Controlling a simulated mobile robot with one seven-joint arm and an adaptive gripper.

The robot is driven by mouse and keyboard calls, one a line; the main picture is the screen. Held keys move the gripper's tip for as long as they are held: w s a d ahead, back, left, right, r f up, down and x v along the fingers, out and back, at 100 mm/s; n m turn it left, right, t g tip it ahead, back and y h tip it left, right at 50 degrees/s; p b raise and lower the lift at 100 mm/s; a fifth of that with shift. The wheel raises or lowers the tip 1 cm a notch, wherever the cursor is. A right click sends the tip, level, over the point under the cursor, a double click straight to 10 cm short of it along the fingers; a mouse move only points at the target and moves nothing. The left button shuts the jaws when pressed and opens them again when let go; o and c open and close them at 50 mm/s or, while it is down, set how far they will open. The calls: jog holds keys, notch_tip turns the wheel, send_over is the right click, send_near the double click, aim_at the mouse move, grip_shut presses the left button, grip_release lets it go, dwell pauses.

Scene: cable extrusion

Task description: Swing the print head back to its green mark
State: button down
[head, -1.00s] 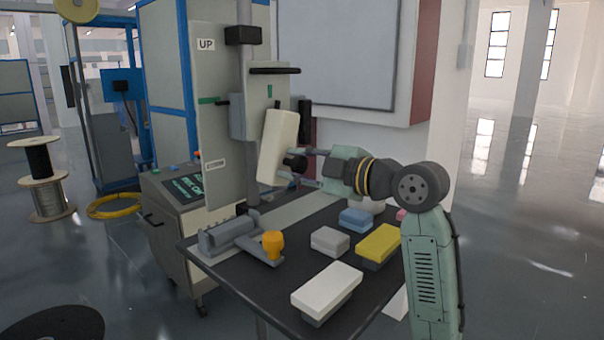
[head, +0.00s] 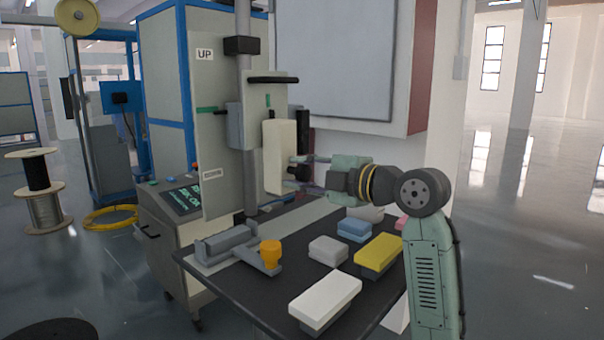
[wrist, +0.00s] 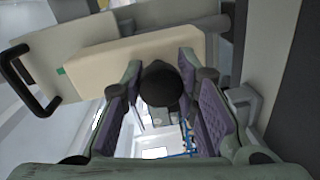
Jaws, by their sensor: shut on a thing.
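The print head, a cream block (head: 280,158), hangs on the grey carriage of the vertical post and stands close to upright. A small green mark (head: 268,100) shows on the carriage plate just above it. In the wrist view the cream block (wrist: 135,62) lies across the picture, with a green mark (wrist: 61,71) at its left end. My gripper (head: 300,172) reaches in from the right and is shut on the head's black knob (wrist: 161,84), which sits between the purple finger pads. The exact alignment of head and mark cannot be told.
The dark table (head: 245,292) below carries a grey fixture with an orange knob (head: 271,252), a white block (head: 325,297), a yellow block (head: 378,250) and other small blocks. A black bar handle (head: 273,80) sticks out above the head. A control console (head: 180,200) stands left.

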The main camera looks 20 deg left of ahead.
jog(key=c, duration=1.2)
grip_release()
jog(key=shift+d, duration=0.1)
jog(key=v, duration=1.2)
